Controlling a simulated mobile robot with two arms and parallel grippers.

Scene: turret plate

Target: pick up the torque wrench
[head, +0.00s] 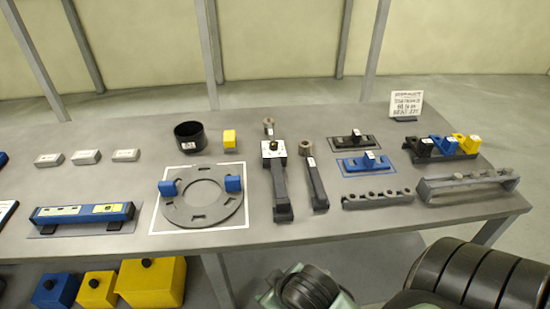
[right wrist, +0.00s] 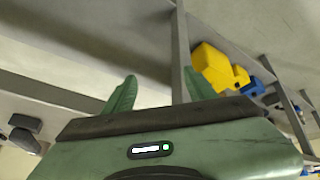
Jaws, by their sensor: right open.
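Two dark wrench-like tools with long handles lie side by side on the grey table, handles toward the front edge. The left one (head: 281,184) has a wide head with a white face and a dark knob. The slimmer one (head: 316,181) has a round grey head and a small white label. I cannot tell for certain which is the torque wrench. My right gripper shows in the right wrist view (right wrist: 157,92), its two green fingers apart with nothing between them. No tool is near it there. My left gripper is out of view.
A ring plate (head: 181,212) with blue blocks lies left of the tools. A grey socket rail (head: 377,200) is to the right. Yellow boxes (head: 150,280) sit below the table (head: 250,236).

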